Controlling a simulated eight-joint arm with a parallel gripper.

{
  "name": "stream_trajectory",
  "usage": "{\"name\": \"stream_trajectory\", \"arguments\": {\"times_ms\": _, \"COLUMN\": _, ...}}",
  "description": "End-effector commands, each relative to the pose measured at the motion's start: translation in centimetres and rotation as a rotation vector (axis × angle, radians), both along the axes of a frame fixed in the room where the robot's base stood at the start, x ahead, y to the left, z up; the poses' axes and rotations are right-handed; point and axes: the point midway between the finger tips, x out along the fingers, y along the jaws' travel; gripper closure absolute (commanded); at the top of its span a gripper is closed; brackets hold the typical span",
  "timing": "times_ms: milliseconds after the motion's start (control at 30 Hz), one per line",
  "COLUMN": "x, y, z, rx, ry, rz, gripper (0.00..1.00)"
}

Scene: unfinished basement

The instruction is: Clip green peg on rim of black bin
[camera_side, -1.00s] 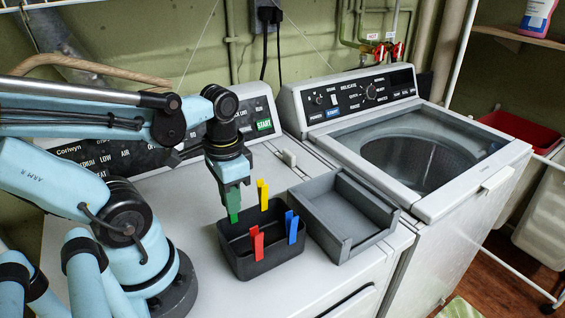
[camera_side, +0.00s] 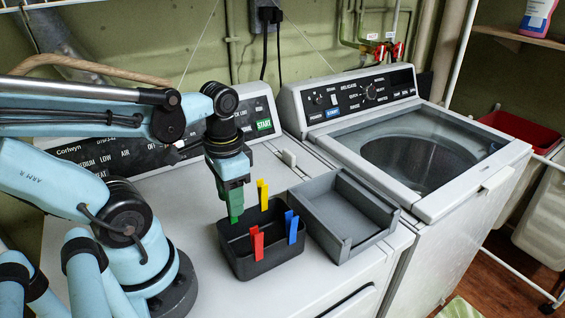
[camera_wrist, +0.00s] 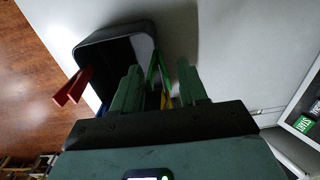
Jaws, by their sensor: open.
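The black bin (camera_side: 262,268) stands on the white appliance top, and its rim also shows in the wrist view (camera_wrist: 92,38). The green peg (camera_side: 236,205) is upright at the bin's back-left rim, below my gripper (camera_side: 233,188). In the wrist view the green peg (camera_wrist: 153,70) shows between my gripper's two dark green fingers (camera_wrist: 158,85), beside the bin's rim. My gripper is open around it, with a gap at the right finger. The fingers and palm hide the peg's lower contact, so I cannot tell how far it straddles the rim.
A red peg (camera_side: 257,244), a blue peg (camera_side: 292,228) and a yellow peg (camera_side: 263,195) stand on the bin's rim. A grey tray (camera_side: 345,213) sits close to the bin's right. The open washer (camera_side: 405,160) is farther right. The white top in front of the bin is clear.

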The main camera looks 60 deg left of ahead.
Motion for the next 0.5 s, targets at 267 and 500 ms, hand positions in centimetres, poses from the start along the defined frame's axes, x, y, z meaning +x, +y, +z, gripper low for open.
{"name": "stream_trajectory", "arguments": {"times_ms": 267, "x": 0.0, "y": -0.1, "z": 3.2, "rx": 0.000, "ry": 0.000, "rz": -0.001, "gripper": 0.57}}
{"name": "stream_trajectory", "arguments": {"times_ms": 500, "x": -0.1, "y": -0.2, "z": 6.7, "rx": 0.000, "ry": 0.000, "rz": -0.001, "gripper": 0.57}}
